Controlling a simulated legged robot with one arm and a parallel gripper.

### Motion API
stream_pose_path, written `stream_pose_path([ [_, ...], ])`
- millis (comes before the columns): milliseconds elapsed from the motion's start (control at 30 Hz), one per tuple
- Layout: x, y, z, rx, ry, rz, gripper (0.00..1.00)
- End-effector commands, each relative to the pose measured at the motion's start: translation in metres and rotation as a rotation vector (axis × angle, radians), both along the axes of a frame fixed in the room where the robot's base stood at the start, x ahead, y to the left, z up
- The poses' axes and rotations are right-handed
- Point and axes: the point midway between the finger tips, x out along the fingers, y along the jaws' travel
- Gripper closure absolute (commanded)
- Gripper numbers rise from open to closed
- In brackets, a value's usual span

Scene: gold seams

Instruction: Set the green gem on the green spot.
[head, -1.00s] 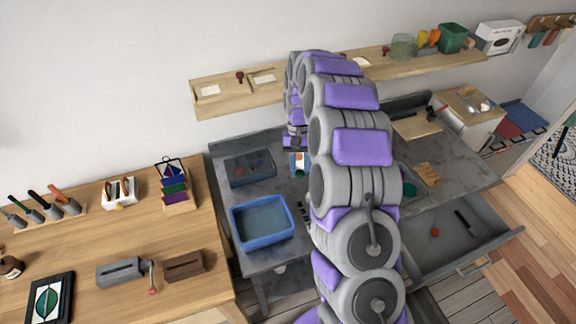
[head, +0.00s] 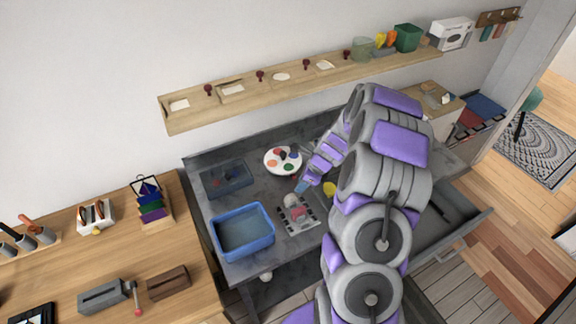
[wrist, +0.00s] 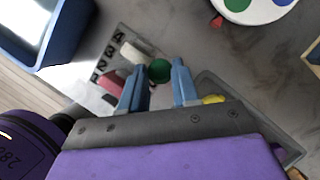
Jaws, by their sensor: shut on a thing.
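The green gem (wrist: 159,70) is a dark green round piece between the blue fingertips of my gripper (wrist: 159,80) in the wrist view. My gripper is shut on it and holds it over the grey worktop, near a marked card. In the head view my gripper (head: 302,187) is small and the gem cannot be made out. A white round palette (head: 270,168) with several coloured spots lies behind my gripper. Its edge also shows in the wrist view (wrist: 262,17), at the top right, with a green spot (wrist: 236,4) and a blue one. The gem is apart from the palette.
A blue bin (head: 243,232) stands left of my gripper. The marked card (head: 298,226) holds pink and white pieces. A yellow piece (head: 329,189) lies in a grey tray at the right. A dark tray (head: 227,179) is left of the palette. A wooden shelf (head: 300,83) runs along the wall.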

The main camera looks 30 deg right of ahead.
Motion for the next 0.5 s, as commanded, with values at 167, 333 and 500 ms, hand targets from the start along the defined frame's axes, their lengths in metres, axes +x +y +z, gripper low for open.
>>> stream_pose_path([
  [167,0.034,-0.006,-0.007,-0.001,-0.001,0.004,0.98],
  [333,0.064,-0.008,-0.008,-0.001,-0.001,0.007,0.98],
  [500,0.091,-0.009,-0.012,-0.002,0.001,0.007,0.98],
])
